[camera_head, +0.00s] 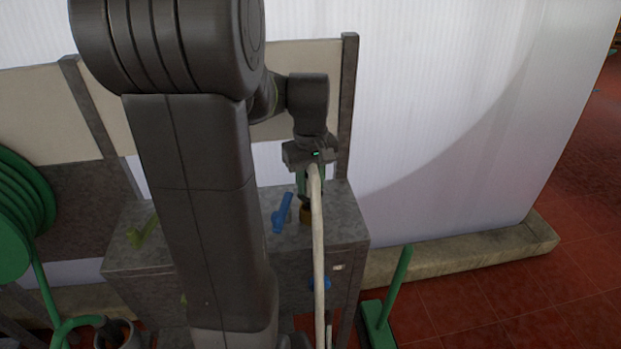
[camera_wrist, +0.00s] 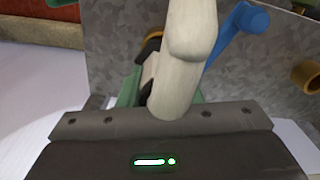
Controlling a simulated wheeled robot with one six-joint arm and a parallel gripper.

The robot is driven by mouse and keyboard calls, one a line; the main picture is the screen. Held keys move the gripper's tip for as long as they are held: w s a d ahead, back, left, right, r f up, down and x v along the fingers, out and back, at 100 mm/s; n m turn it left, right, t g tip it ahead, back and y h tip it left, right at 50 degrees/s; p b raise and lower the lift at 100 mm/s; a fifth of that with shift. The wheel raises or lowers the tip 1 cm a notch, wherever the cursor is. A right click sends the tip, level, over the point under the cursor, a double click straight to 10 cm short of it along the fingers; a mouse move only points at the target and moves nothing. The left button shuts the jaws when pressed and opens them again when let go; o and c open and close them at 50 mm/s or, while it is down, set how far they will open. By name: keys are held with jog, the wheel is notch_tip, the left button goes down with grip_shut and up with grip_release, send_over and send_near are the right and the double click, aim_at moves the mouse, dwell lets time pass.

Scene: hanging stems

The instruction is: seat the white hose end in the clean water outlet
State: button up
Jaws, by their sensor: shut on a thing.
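The white hose (camera_head: 318,240) hangs from my gripper (camera_head: 308,185) and runs down in front of the grey box. It fills the middle of the wrist view (camera_wrist: 183,70), and my gripper is shut on it near its upper end. The hose end itself is hidden by the hose and gripper. A brass outlet (camera_head: 305,214) is on the grey box just below my gripper, partly behind the hose. A brass ring (camera_wrist: 308,76) shows at the right edge of the wrist view. A blue lever (camera_head: 282,213) stands beside the outlet; it also shows behind the hose in the wrist view (camera_wrist: 236,38).
The grey box (camera_head: 345,225) stands against a panelled wall. A green hose reel (camera_head: 22,215) is at far left. A green upright (camera_head: 396,285) stands at right; beyond is open tiled floor.

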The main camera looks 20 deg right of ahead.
aim_at(311, 192)
jog(key=shift+f+b, duration=0.85)
jog(key=shift+f, duration=0.65)
jog(key=shift+f, duration=0.3)
jog(key=o, duration=1.1)
jog(key=shift+c, duration=0.2)
notch_tip(311, 192, up, 14)
jog(key=shift+p, duration=0.5)
